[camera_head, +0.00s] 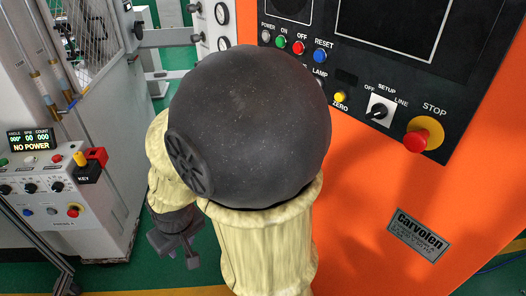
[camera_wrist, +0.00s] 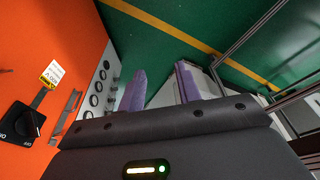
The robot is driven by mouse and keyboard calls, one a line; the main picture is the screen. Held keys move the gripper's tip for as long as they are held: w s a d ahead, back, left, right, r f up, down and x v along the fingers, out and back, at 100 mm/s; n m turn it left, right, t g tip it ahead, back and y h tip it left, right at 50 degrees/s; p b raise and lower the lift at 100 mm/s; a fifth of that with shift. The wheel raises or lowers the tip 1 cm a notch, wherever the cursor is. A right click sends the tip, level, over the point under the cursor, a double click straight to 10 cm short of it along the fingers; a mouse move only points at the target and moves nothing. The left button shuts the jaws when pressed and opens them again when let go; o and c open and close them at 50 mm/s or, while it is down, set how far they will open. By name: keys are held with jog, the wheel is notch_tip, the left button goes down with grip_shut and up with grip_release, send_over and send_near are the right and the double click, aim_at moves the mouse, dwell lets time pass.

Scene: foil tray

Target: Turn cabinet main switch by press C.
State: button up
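A black rotary switch on a black square plate (camera_wrist: 20,124), with small white lettering, is on an orange cabinet face (camera_wrist: 40,45) at the left of the wrist view. A yellow and white tag (camera_wrist: 51,75) hangs near it. I cannot tell the knob's position or which press this is. My gripper (camera_wrist: 160,70) has its two purple fingers apart with nothing between them. It is to the right of the switch and not touching it. In the head view my gripper (camera_head: 177,248) hangs below my arm, pointing down, left of the orange press (camera_head: 360,225).
The orange press's panel (camera_head: 345,75) has coloured buttons, a selector (camera_head: 380,111) and a red stop button (camera_head: 416,140). At left a grey machine carries a display (camera_head: 31,139) reading NO POWER and a red-yellow key part (camera_head: 90,163). Green floor (camera_wrist: 190,30) lies ahead in the wrist view.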

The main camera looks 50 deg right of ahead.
jog(key=w+d+f+m+t+h+b, duration=0.25)
jog(key=w+d+f, duration=0.2)
jog(key=w, duration=0.45)
jog(key=w+d+f+m+t+h+b, duration=0.1)
jog(key=w+d+f+t+h+b, duration=0.25)
jog(key=w+d, duration=0.4)
jog(key=w+d+f+m+h+b, duration=0.1)
jog(key=d+f+m+h+b, duration=0.15)
jog(key=d+h, duration=0.35)
jog(key=s+d+g+h+b, duration=0.3)
jog(key=s+d+g+h, duration=0.2)
jog(key=h, duration=0.4)
jog(key=shift+s+d+f+m+b, duration=0.25)
jog(key=shift+s+d+m+b, duration=0.15)
jog(key=shift+s+d, duration=0.45)
